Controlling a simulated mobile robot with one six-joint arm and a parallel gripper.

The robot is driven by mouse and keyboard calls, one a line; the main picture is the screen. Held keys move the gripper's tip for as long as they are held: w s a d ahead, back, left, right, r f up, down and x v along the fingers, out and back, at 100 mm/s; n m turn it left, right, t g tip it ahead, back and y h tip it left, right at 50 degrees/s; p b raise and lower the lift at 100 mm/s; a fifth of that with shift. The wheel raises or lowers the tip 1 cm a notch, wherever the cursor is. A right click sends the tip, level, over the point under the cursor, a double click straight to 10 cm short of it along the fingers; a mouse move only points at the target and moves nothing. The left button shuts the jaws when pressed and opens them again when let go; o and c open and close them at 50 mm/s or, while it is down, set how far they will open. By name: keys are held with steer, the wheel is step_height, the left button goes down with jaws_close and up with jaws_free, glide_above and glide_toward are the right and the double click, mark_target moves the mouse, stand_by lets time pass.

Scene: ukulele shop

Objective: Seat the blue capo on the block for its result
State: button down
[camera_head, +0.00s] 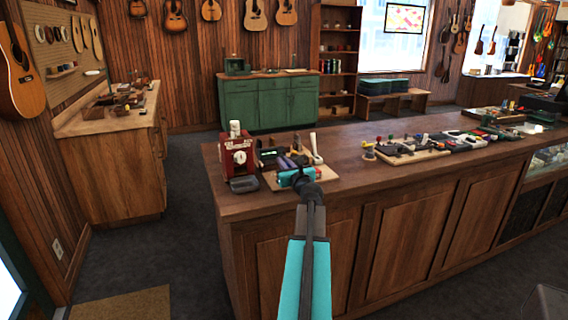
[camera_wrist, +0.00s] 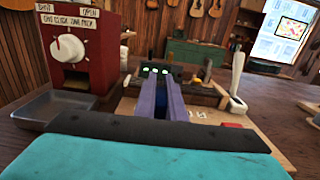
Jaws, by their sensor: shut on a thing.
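My gripper (camera_head: 291,160) is over the wooden board on the counter, pointing away from the camera. In the wrist view its two purple fingers (camera_wrist: 158,86) reach forward with a narrow gap between them. They are shut on the blue capo (camera_wrist: 158,103), which shows only as a dark blue strip between them. A dark block (camera_wrist: 154,68) with small green lights stands just beyond the fingertips. The fingers hide part of it, and I cannot tell whether the capo touches it.
A red box (camera_head: 238,157) with a white dial stands left of my gripper, with a grey tray (camera_wrist: 52,107) before it. A white upright handle (camera_wrist: 237,72) stands to the right. A red piece (camera_wrist: 232,126) lies on the board (camera_wrist: 262,140). Several small items stand farther right along the counter.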

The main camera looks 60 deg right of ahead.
steer(key=c, duration=2.1)
jaws_free()
steer(key=shift+s+a, duration=0.1)
steer(key=shift+p+v, duration=0.35)
steer(key=shift+v, duration=5.05)
